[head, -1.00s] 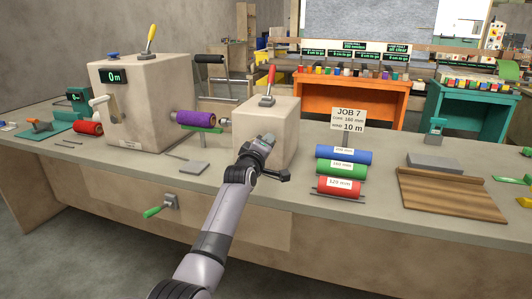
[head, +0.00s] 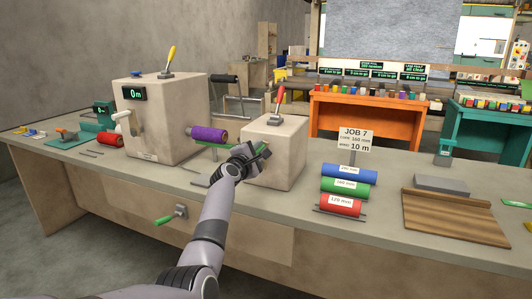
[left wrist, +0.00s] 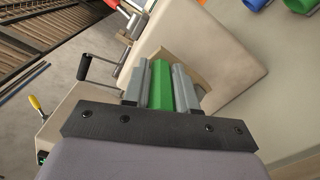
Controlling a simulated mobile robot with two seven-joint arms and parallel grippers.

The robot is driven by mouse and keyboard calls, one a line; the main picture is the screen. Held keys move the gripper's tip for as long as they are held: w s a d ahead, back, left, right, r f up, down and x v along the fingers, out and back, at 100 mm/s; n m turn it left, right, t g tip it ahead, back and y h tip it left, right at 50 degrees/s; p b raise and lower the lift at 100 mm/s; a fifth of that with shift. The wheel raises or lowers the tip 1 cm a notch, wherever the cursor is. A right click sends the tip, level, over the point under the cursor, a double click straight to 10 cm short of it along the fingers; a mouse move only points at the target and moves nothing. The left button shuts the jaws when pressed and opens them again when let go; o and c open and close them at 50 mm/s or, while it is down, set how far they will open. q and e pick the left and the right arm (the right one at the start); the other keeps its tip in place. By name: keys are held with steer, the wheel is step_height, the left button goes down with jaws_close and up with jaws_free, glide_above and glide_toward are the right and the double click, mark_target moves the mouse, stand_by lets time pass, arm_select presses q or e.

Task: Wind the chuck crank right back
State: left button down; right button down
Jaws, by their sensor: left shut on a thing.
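My left gripper (head: 256,154) is at the front of the smaller beige block (head: 285,165) on the bench. In the left wrist view its two grey fingers (left wrist: 159,84) are shut on a green crank handle (left wrist: 160,88), close to the beige block. In the head view my wrist hides most of the crank. A purple roll (head: 209,134) lies between this block and the larger beige block (head: 165,130), which shows a "0 m" display (head: 134,93). My right gripper is not in view.
A red lever (head: 280,95) stands on the smaller block. Blue, green and red rolls (head: 349,173) lie to its right beside a "JOB 7" sign (head: 355,139). Another green-handled crank (head: 165,219) is on the bench front. A wooden board (head: 450,218) lies further right.

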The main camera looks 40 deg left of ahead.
arm_select(q)
steer(key=shift+s+a+r+n+p, duration=0.15)
steer(key=shift+a+n+p, duration=0.4)
steer(key=shift+n, duration=0.55)
steer(key=shift+a, duration=0.15)
steer(key=c, duration=0.9)
jaws_free()
steer(key=shift+s, duration=0.1)
steer(key=p+v, duration=0.1)
steer(key=v, duration=0.6)
